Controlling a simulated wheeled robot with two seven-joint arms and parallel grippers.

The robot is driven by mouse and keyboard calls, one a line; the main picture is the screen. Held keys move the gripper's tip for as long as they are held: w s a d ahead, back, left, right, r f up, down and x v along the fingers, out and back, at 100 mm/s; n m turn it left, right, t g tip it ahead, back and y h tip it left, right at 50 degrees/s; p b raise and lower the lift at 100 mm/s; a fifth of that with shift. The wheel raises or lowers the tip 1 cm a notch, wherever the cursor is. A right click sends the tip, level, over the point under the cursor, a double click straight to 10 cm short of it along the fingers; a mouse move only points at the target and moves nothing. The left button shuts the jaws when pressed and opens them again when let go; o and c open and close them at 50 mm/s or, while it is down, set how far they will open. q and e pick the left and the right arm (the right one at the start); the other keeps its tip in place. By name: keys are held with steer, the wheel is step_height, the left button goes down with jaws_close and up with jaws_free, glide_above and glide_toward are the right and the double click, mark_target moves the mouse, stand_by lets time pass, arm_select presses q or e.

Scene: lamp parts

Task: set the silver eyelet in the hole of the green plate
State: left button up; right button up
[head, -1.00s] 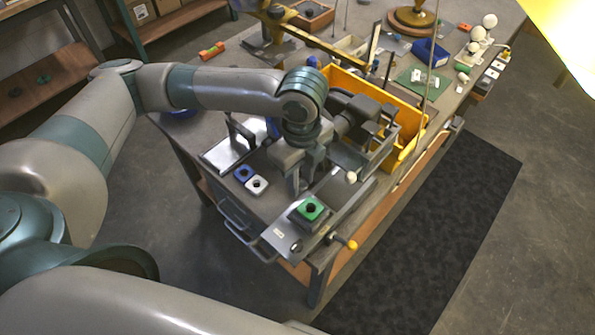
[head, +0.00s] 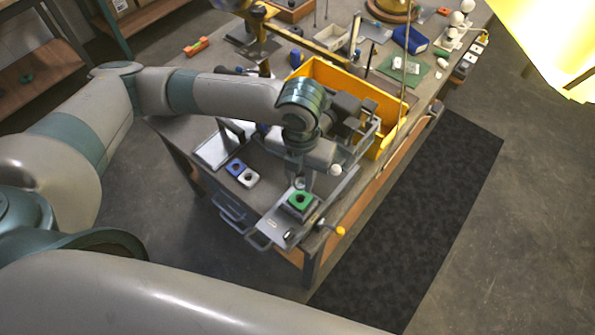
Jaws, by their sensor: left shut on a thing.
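The green plate (head: 300,206) is a small square with a dark round hole, lying on a grey block in the fixture near the bench corner. My left gripper (head: 300,184) points down just above the plate's far edge, close to the hole. It is shut on a small silver piece, which I take as the silver eyelet (head: 299,183). The eyelet is tiny here and partly hidden by the fingers. I cannot tell whether it touches the plate. My right gripper is out of view.
A yellow bin (head: 385,108) stands behind my left wrist. A thin upright rod rises beside the bin.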

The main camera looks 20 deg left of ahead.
mark_target(300, 192)
arm_select(q)
steer(key=shift+m, duration=0.3)
steer(key=shift+f, duration=0.15)
steer(key=shift+f+b, duration=2.4)
steer(key=shift+b, duration=0.05)
steer(key=shift+f, duration=0.55)
steer(key=shift+f, duration=0.15)
steer(key=o, duration=1.1)
